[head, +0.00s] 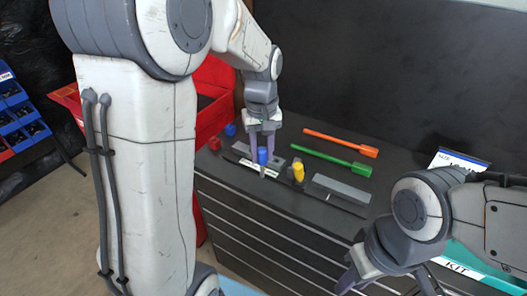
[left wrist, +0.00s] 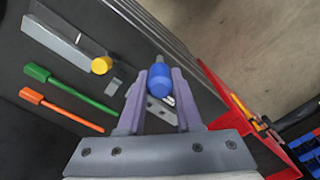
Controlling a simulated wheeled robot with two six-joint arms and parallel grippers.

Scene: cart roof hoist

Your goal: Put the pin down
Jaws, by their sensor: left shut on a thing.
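My left gripper (head: 262,140) is shut on a blue pin (head: 262,156), low over the dark cabinet top. In the left wrist view the same pin (left wrist: 160,82) sits between the two purple fingers, with its grey tip pointing away from my wrist. Near its lower end in the head view is a white labelled strip (head: 250,165). I cannot tell whether the pin touches the top. My right gripper (head: 352,284) is at the lower right, partly cut off by the frame edge, and its jaw opening is not clear.
A yellow-headed piece (head: 298,171), a grey bar (head: 341,188), a green tool (head: 330,158) and an orange tool (head: 340,143) lie on the cabinet top. Small blue (head: 230,129) and red (head: 214,143) pieces lie at its left end. A red bin (head: 212,115) stands beside it.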

